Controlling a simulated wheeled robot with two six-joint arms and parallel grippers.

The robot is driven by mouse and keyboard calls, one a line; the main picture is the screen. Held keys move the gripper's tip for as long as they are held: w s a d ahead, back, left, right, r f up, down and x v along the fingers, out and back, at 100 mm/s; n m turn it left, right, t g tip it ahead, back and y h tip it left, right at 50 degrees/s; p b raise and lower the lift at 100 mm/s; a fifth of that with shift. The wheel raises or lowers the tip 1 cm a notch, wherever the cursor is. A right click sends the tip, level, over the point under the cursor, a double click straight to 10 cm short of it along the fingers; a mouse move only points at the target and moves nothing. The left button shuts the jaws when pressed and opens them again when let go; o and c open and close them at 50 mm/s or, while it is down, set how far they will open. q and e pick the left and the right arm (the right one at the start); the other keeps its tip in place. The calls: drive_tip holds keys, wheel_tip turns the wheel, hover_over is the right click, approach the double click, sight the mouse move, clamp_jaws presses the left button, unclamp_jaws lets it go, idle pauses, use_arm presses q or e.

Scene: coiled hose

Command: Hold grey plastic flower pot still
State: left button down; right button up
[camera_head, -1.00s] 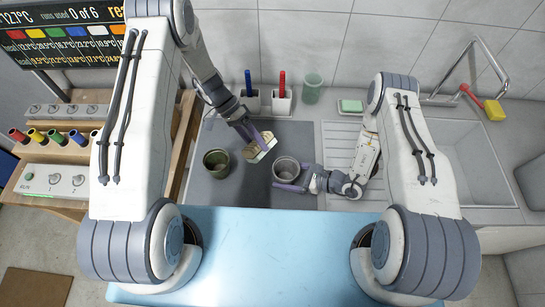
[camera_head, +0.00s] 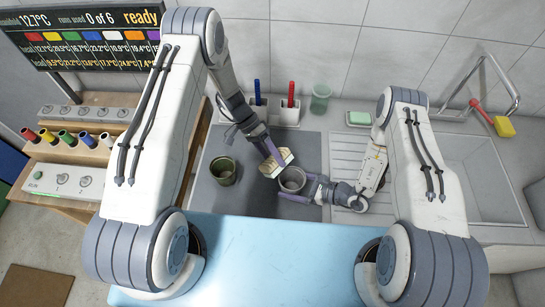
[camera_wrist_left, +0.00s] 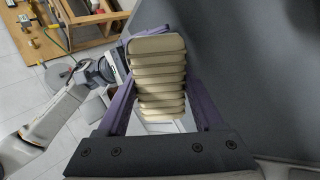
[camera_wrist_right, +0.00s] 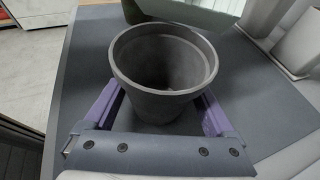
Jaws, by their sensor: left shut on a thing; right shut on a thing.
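The grey plastic flower pot (camera_head: 292,181) stands upright on the dark grey mat, and its inside looks empty in the right wrist view (camera_wrist_right: 164,75). My right gripper (camera_head: 293,187) is shut on the pot, a purple finger on each side of it. My left gripper (camera_head: 271,154) is shut on a beige ribbed thing (camera_wrist_left: 158,75), whose ridges are stacked like coils. That thing hangs just behind and left of the pot in the head view (camera_head: 275,164). I cannot tell whether it touches the rim.
A dark green pot (camera_head: 223,171) stands left on the mat (camera_head: 245,200). White holders with a blue and a red handle (camera_head: 291,95), a green glass (camera_head: 321,98) and soap (camera_head: 359,118) line the wall. A sink (camera_head: 480,175) is right.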

use_arm(q)
drive_tip(key=shift+s+a, duration=0.55)
drive_tip(key=shift+s, duration=0.15)
drive_tip(key=shift+s+d+f, duration=0.25)
drive_tip(key=shift+d+f, duration=0.1)
idle(0.4)
